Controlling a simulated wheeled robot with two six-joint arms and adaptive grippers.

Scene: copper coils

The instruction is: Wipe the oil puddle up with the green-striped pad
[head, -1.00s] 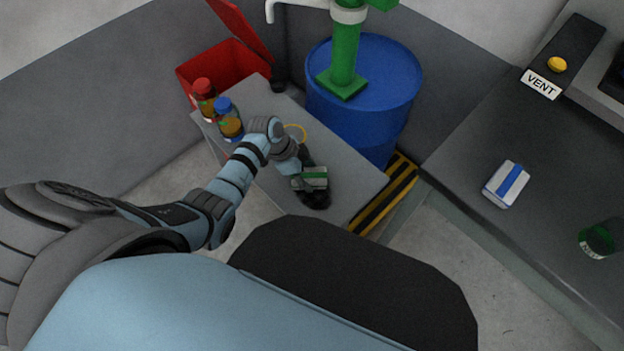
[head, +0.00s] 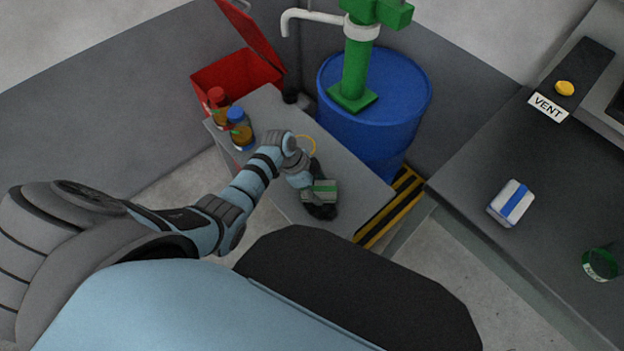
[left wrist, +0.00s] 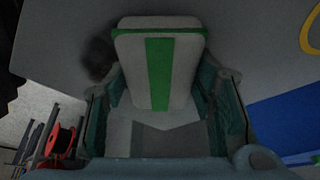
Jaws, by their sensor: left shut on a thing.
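The green-striped pad (head: 322,191) is pale with one green band. My left gripper (left wrist: 160,85) is shut on it and holds it over the grey table, near the table's front edge. In the left wrist view the pad (left wrist: 185,70) fills the middle, its stripe running away from me. A dark, blurred patch, which looks like the oil puddle (left wrist: 97,58), shows just left of the pad there. The pad may hide part of it. I cannot tell whether the pad touches the table. My right gripper is not in view.
Two bottles (head: 239,132) and a yellow ring (head: 306,146) are on the table (head: 350,175). Behind stand an open red bin (head: 232,76) and a blue drum (head: 385,125) with a green pump. A blue-striped pad (head: 511,203) lies on the right bench (head: 475,160).

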